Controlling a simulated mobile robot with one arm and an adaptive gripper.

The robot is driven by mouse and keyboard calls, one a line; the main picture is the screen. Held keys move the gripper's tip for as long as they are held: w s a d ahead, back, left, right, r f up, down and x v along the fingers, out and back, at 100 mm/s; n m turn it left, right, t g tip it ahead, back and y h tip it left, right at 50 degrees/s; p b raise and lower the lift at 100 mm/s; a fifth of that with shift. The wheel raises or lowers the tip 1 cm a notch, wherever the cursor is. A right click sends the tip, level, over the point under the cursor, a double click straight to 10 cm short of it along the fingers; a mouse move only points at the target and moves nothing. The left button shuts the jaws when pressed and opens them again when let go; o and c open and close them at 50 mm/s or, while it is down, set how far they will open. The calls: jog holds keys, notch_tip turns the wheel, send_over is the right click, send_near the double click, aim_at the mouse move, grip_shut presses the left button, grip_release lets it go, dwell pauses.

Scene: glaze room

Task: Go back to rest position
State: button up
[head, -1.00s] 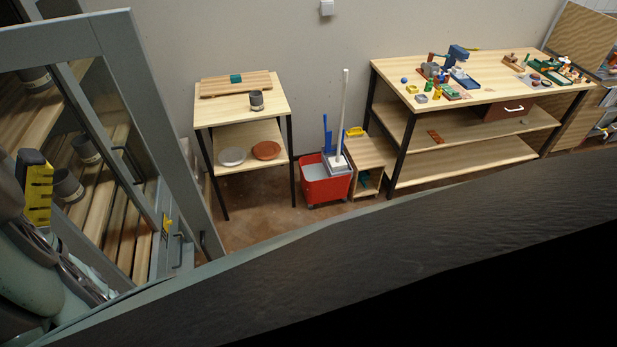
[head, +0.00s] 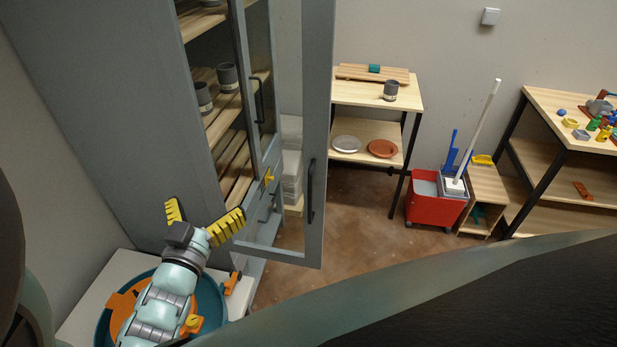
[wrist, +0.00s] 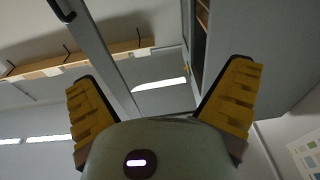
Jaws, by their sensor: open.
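My gripper (head: 207,222) is at the lower left of the head view, at the end of my raised arm. Its two yellow ribbed fingers are spread wide apart with nothing between them. In the wrist view my gripper (wrist: 160,95) also shows open and empty, with the cabinet door frame and ceiling beyond it. In the head view the fingers appear in front of the grey cabinet (head: 130,110), close to its open glass door (head: 318,130). I cannot tell whether they touch it.
Cups (head: 228,77) stand on the cabinet shelves. A teal round tray (head: 103,325) with orange things lies below my arm. A small table (head: 415,92) holds a grey cup (head: 390,90). A red mop bucket (head: 435,209) stands right of it. Floor (head: 350,225) is clear between.

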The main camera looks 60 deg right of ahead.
notch_tip(320, 180, down, 5)
jog(key=s+d+g+y, duration=0.1)
jog(key=d, duration=0.1)
jog(key=b+x, duration=0.1)
jog(key=x, duration=0.8)
jog(key=shift+m+b, duration=0.3)
jog(key=shift+b, duration=0.1)
jog(key=shift+s+r, duration=0.1)
jog(key=shift+r, duration=0.05)
jog(key=p+v, duration=0.1)
jog(key=v, duration=0.9)
